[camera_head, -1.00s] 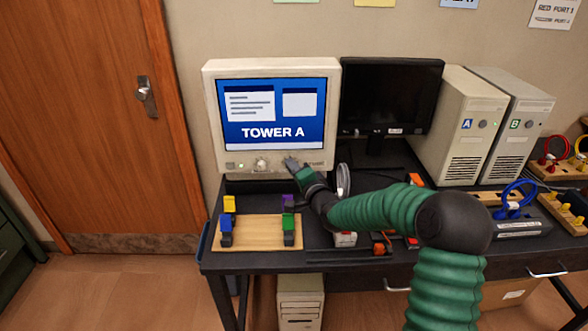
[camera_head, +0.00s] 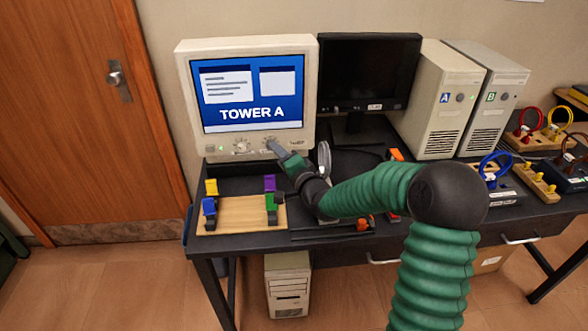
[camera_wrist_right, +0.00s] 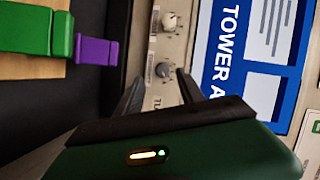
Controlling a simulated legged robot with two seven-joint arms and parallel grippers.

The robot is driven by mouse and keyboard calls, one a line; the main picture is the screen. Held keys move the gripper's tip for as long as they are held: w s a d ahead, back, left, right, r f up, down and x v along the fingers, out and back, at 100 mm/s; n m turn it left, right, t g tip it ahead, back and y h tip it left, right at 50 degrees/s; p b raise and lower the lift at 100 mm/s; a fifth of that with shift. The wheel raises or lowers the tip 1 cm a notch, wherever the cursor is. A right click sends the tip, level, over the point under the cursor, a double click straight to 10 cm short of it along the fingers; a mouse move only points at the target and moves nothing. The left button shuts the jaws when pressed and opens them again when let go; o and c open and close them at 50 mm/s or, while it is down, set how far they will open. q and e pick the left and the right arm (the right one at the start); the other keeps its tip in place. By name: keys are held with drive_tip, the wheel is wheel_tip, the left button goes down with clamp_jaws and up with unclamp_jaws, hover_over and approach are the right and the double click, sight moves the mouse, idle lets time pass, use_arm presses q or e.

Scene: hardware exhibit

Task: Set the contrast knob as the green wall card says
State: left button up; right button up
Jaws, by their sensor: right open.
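The beige monitor (camera_head: 183,95) shows TOWER A on its screen. On its lower bezel is a pale knob (camera_head: 240,146), also in the right wrist view (camera_wrist_right: 169,20). Beside it is a grey knob (camera_wrist_right: 164,70) with a small label, too small to read; in the head view my fingers largely cover that spot. My right gripper (camera_head: 272,146) is at the bezel, right of the pale knob. In the right wrist view its open fingers (camera_wrist_right: 159,77) stand either side of the grey knob; contact cannot be told. The green wall card is out of view. My left gripper is out of view.
A wooden board (camera_head: 238,222) with yellow, blue, purple and green pieces lies below the monitor. A dark monitor (camera_head: 365,75) and towers A (camera_head: 425,105) and B (camera_head: 492,112) stand to the right. Cables and wooden blocks lie at far right.

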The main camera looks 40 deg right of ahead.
drive_tip(key=p+v, duration=0.2)
drive_tip(key=v, duration=1)
drive_tip(key=shift+s, duration=0.3)
drive_tip(key=shift+a, duration=0.1)
